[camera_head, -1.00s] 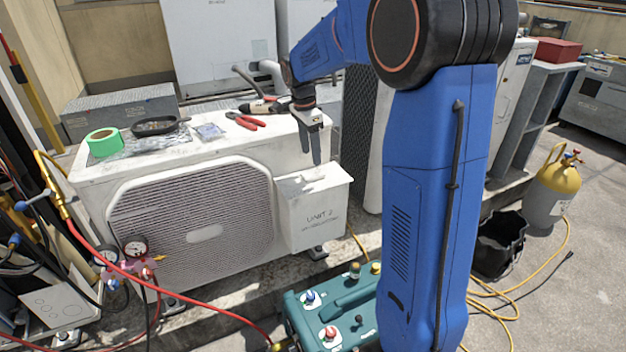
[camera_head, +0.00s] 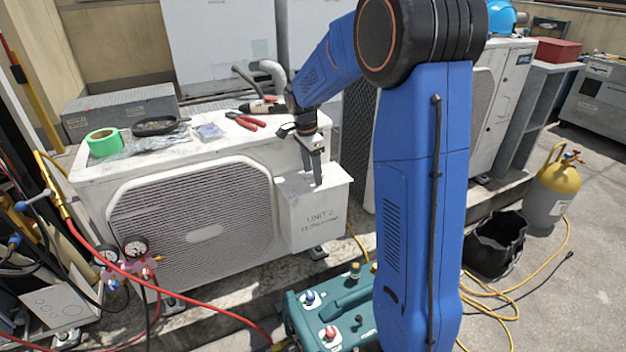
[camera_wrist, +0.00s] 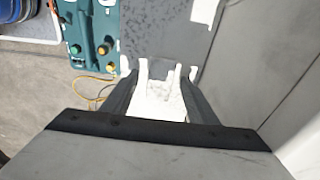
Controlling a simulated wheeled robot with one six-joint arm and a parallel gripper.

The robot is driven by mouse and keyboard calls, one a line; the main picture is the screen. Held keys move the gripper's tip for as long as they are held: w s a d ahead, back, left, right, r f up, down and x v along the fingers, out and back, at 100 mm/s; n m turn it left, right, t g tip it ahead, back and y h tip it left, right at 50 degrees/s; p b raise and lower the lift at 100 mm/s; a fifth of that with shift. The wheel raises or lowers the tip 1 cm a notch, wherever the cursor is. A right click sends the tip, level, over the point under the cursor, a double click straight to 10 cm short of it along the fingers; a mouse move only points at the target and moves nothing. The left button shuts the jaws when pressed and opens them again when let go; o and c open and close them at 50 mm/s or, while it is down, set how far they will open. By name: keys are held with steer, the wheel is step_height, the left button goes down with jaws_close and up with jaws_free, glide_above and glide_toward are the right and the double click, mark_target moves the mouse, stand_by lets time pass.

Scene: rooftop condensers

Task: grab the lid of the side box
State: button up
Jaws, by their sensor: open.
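The side box (camera_head: 318,220) is a pale box marked "UNIT 2" on the right end of the white condenser (camera_head: 90,185). Its flat lid (camera_head: 338,177) is on top of it. My gripper (camera_head: 312,176) points down just over the lid, with its fingers apart. In the wrist view my gripper (camera_wrist: 161,80) has one dark finger on each side of a white raised part of the lid (camera_wrist: 162,98). The fingers do not look closed on it. Whether they touch it is unclear. The lid's small handle is mostly hidden by the fingers in the head view.
On the condenser top lie green tape (camera_head: 103,142), a black dish (camera_head: 158,126), red pliers (camera_head: 246,121) and a drill-like tool (camera_head: 262,107). A teal machine (camera_head: 330,305) stands below the box.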

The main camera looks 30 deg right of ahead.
steer(key=c, duration=1.3)
steer(key=shift+c, duration=0.2)
